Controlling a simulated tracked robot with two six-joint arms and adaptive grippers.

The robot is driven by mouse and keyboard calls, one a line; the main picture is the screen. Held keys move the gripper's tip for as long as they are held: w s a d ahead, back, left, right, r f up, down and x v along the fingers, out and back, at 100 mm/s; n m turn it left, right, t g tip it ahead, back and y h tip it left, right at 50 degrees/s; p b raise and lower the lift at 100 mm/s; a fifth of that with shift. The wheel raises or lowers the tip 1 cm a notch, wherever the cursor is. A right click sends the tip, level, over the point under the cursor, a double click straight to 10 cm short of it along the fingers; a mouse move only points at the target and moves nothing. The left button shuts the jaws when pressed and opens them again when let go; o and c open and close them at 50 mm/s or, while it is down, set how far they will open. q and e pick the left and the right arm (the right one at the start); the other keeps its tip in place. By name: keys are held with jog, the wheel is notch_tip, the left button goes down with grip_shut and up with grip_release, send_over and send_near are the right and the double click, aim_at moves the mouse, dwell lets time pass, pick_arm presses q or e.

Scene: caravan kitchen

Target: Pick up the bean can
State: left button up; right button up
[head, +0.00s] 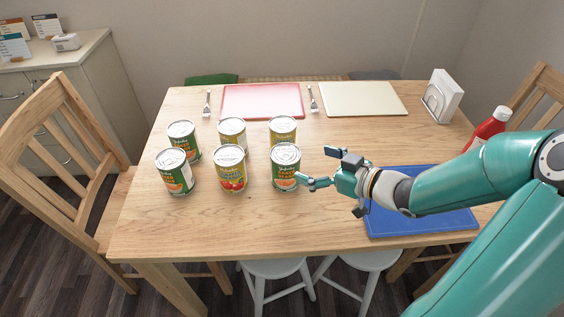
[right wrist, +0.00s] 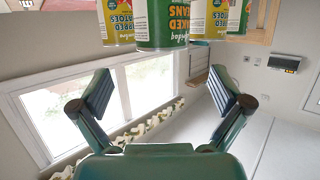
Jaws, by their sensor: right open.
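Several cans stand upright in two rows on the wooden table (head: 205,222). The bean can (head: 286,172) is the green-labelled one at the front right of the group in the head view. In the right wrist view the bean can (right wrist: 161,22) shows at the top centre, its "baked beans" label upside down. My right gripper (head: 318,168) is open and empty, just right of this can. Its fingers (right wrist: 163,92) are spread, with nothing between them in the right wrist view. My left gripper is not in view.
A tomato can (head: 231,170) stands left of the bean can, and a yellowish can (head: 283,130) stands close behind it. A blue board (head: 420,222) lies under my right arm. A red bottle (head: 488,128) stands at the right. The table's front left is clear.

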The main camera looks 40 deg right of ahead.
aim_at(295, 157)
jog(key=b+x, duration=0.1)
jog(key=x, duration=0.5)
jog(key=shift+f, duration=0.15)
jog(key=shift+x, duration=2.75)
jog(key=shift+a, duration=0.1)
jog(key=c, duration=1.5)
jog(key=shift+r, duration=0.2)
jog(key=shift+c, duration=0.5)
jog(key=shift+r, duration=0.1)
